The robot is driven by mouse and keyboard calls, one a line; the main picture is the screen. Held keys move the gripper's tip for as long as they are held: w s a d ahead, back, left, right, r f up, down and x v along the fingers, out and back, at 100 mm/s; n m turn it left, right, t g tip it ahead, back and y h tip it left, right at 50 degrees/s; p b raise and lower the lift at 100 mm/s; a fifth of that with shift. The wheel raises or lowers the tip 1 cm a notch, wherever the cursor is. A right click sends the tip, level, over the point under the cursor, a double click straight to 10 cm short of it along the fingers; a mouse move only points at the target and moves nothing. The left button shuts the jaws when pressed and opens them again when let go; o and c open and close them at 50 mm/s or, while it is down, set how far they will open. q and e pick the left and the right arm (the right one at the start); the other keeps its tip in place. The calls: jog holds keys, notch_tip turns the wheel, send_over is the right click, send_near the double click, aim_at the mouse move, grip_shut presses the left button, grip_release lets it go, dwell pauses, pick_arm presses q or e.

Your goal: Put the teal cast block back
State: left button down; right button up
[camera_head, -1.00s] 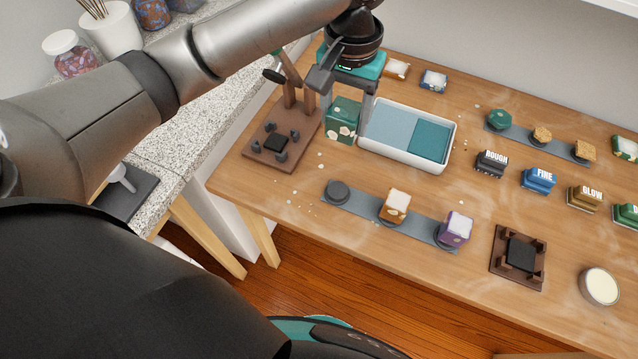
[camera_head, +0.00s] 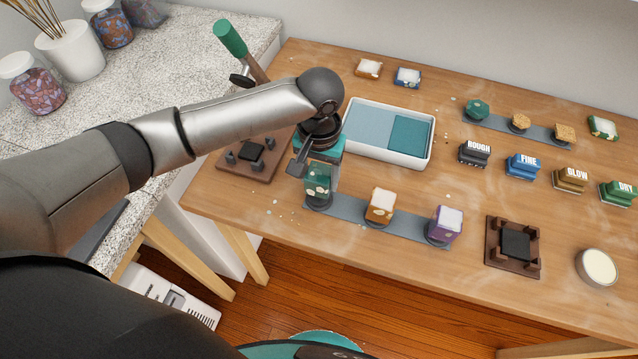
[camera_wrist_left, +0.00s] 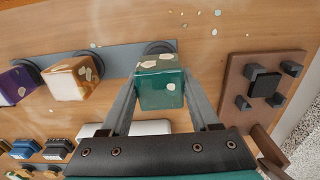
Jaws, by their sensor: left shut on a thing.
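The teal cast block (camera_head: 318,184) with pale flecks is between the fingers of my left gripper (camera_head: 320,174). It is upright over the left end of the grey-blue strip (camera_head: 348,214). In the left wrist view the block (camera_wrist_left: 160,76) sits between both fingers, and a round dark pad (camera_wrist_left: 158,47) shows just past it. I cannot tell whether the block touches the pad. An amber block (camera_head: 380,205) and a purple block (camera_head: 445,223) stand on the strip's other pads. My right gripper is out of view.
A white tray (camera_head: 374,157) with blue and teal areas lies behind the strip. A brown clamp base (camera_head: 243,168) is to the left, and a dark fixture (camera_head: 514,247) to the right. Labelled brushes, including ROUGH (camera_head: 474,154), stand farther right. The front table edge is near the strip.

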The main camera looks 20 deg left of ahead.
aim_at(319, 185)
pick_arm(q)
notch_tip(319, 185, down, 3)
jog(key=shift+r+b, duration=0.1)
jog(key=shift+b, duration=0.2)
jog(key=shift+c, duration=0.6)
grip_release()
jog(key=shift+r, duration=0.1)
notch_tip(319, 185, up, 12)
jog(key=p, duration=0.3)
